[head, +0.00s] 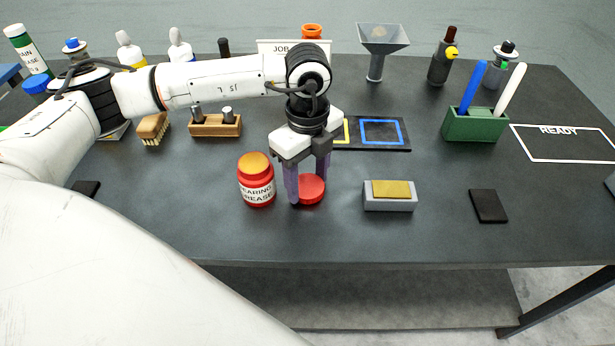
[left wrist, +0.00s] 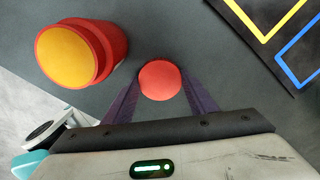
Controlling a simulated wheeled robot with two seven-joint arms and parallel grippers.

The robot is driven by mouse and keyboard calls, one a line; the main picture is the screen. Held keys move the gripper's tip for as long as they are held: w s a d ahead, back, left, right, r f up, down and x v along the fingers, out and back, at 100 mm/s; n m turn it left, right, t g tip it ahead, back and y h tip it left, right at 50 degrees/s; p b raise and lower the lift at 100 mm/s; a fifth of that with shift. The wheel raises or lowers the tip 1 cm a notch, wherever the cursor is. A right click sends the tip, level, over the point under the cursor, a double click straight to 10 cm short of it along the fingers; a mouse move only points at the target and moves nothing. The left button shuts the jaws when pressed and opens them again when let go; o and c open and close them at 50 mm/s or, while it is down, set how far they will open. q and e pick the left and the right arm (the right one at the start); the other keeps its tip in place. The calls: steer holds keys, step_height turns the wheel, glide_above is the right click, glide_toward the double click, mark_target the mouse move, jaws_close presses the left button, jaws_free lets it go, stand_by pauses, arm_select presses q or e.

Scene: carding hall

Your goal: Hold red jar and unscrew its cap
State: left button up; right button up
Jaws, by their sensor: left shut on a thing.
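The red jar (head: 257,190) with a "BEARING GREASE" label stands upright on the dark bench, with an orange-yellow top and no red cap on it. It also shows in the left wrist view (left wrist: 108,42), at upper left. The round red cap (head: 312,190) is just right of the jar, apart from it, at or very near the bench top. My left gripper (head: 307,193) points down with its purple fingers shut on the cap, which shows between the fingertips in the left wrist view (left wrist: 160,80). My right gripper is in neither view.
A grey block with a yellow top (head: 391,196) and a flat black pad (head: 488,206) lie to the right. A green holder (head: 475,125) with pens, a wooden block (head: 215,128) and a brush (head: 153,130) stand behind. The bench front is clear.

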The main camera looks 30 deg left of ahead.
mark_target(308, 186)
arm_select(q)
steer(key=shift+f, duration=0.2)
steer(key=o, duration=1.2)
steer(key=shift+c, duration=0.2)
step_height(308, 186, up, 12)
steer(key=shift+r+b, duration=0.25)
steer(key=shift+b, duration=0.1)
